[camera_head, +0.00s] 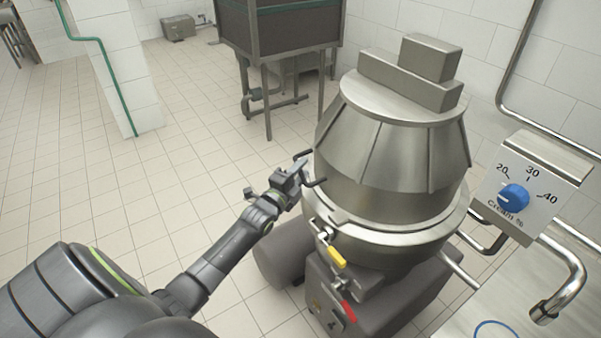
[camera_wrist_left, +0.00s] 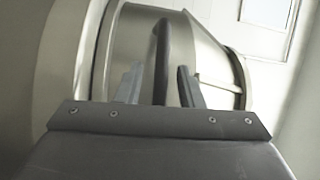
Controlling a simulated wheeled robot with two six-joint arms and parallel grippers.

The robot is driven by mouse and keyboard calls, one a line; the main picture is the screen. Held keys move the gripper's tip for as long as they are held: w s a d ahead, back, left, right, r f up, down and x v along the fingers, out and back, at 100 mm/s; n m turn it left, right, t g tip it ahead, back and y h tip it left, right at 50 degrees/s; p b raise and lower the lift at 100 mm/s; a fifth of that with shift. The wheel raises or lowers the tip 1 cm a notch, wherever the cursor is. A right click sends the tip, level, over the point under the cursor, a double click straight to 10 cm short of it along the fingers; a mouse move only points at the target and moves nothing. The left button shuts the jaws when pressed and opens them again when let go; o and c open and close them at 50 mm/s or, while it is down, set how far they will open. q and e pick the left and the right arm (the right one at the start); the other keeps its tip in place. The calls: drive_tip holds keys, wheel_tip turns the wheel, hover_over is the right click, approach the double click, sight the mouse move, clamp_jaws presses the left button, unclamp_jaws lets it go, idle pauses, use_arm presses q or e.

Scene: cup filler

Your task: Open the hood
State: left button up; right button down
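The hood (camera_head: 385,145) is the large grey metal cone on top of the machine, and it sits down on the round bowl rim (camera_head: 390,236). A dark handle (camera_head: 318,183) sticks out from the hood's left side. My left gripper (camera_head: 302,172) is at this handle, left of the hood. In the left wrist view the handle (camera_wrist_left: 161,60) stands upright between the two fingers of my left gripper (camera_wrist_left: 160,88). The fingers are apart, with a visible gap on each side of the handle. The curved metal of the hood (camera_wrist_left: 205,60) is behind it. My right gripper is not in view.
A yellow-handled latch (camera_head: 336,257) and a red-handled part (camera_head: 348,311) are on the machine's front. A blue dial (camera_head: 513,197) on a white panel and bent pipes (camera_head: 565,290) stand at the right. A dark tank (camera_head: 280,28) is behind. The tiled floor at left is clear.

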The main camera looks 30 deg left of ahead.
use_arm(q)
clamp_jaws()
